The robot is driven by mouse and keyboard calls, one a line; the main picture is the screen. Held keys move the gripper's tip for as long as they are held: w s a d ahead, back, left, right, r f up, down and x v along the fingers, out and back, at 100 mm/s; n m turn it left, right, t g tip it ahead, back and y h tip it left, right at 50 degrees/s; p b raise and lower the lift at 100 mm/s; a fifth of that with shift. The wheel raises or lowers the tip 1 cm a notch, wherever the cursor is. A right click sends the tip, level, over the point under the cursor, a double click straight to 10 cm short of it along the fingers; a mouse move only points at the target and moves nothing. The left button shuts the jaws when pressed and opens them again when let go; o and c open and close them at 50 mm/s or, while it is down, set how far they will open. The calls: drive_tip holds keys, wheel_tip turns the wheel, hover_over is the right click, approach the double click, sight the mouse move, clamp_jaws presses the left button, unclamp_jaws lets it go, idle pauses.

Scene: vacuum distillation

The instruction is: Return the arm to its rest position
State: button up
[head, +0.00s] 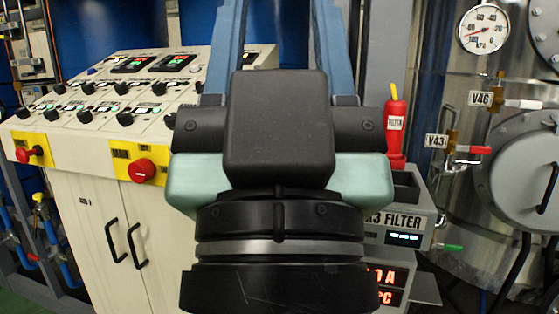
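My gripper (277,20) is in the middle of the head view, seen from behind, with its black and pale green wrist below it. Its two blue fingers stand apart and run up past the top edge of the picture. Their tips are out of view, so I cannot tell whether they hold anything. No held object shows in the visible gap between the fingers. The wrist hides part of the console and of the filter unit behind it.
A white control console (90,135) with knobs and red buttons stands at left. At right are a filter unit (410,225) with red readouts, a red bottle (396,130) and a steel vessel (475,195) with valves, hatch and pressure gauge (484,28).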

wheel_tip(320, 180, up, 19)
drive_tip(key=p, duration=1.6)
drive_tip(key=shift+p, duration=0.35)
